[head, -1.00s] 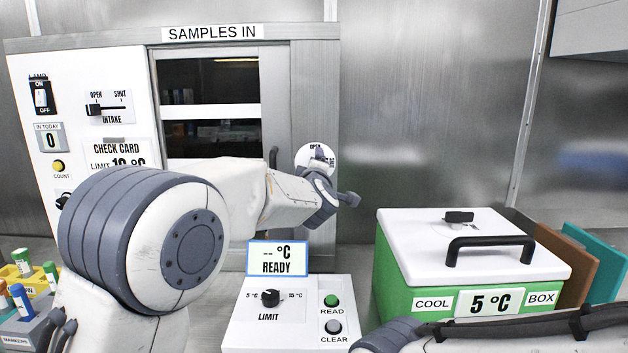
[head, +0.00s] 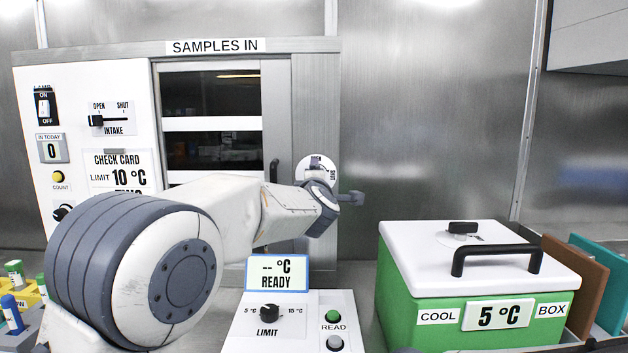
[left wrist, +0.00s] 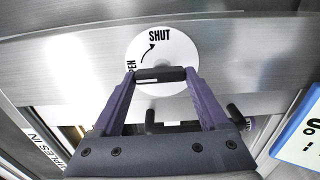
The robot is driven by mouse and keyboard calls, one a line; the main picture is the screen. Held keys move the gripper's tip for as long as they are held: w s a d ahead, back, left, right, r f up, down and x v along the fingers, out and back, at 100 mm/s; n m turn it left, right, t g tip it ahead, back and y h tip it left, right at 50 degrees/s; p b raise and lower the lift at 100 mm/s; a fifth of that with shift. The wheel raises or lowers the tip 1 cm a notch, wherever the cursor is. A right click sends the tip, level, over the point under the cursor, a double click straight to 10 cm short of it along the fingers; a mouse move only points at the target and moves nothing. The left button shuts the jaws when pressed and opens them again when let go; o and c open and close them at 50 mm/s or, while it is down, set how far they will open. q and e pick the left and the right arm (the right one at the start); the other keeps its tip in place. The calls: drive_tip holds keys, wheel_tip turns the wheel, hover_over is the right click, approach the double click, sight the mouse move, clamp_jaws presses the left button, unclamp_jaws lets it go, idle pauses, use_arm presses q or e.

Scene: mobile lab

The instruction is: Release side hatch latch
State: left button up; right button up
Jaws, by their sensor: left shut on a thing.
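The side hatch latch has a round white dial plate (head: 313,162) on the right side frame of the SAMPLES IN cabinet. In the left wrist view the plate (left wrist: 176,48) shows SHUT, a curved arrow and part of OPEN. A short dark latch bar (left wrist: 160,75) lies crosswise in front of it. My left gripper (left wrist: 160,77) is shut on this bar, with one purple finger at each end. In the head view my left gripper (head: 318,170) is at the plate and partly covers it. My right gripper is out of view.
The cabinet window (head: 210,85) and a dark upright handle (head: 273,170) are left of the latch. A READY display (head: 277,273) and a control panel (head: 295,305) stand below. A green cool box (head: 400,300) stands at right. The wall right of the latch is bare.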

use_arm(q)
drive_tip(key=o, duration=1.2)
drive_tip(key=shift+o, duration=0.2)
drive_tip(key=s+b, duration=0.1)
drive_tip(key=s, duration=0.9)
drive_tip(key=shift+s, duration=0.25)
